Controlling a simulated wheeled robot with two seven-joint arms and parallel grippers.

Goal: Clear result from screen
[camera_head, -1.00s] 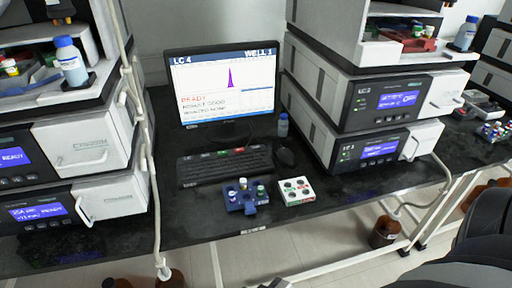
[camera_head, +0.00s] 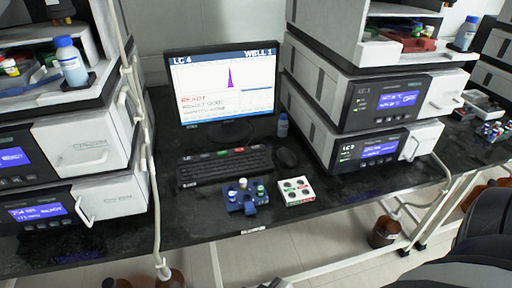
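The monitor's screen (camera_head: 224,85) stands at the back of the black bench. It reads "LC 4" and "WELL 1" and shows one purple peak, a red "READY" line and a line that looks like "RESULT GOOD"; the line below is too blurred to read. The black keyboard (camera_head: 224,166) lies in front of it, with red and green marked keys along its top edge. A dark mouse (camera_head: 286,158) lies to its right. Neither gripper shows clearly; a dark part at the lower right looks like my own body.
A blue vial rack (camera_head: 246,197) and a white tray (camera_head: 295,191) with dark round spots sit in front of the keyboard. Instrument stacks flank the monitor, with a white unit (camera_head: 86,145) at left. A small bottle (camera_head: 283,126) stands beside the monitor. Brown bottles (camera_head: 384,231) are below the bench.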

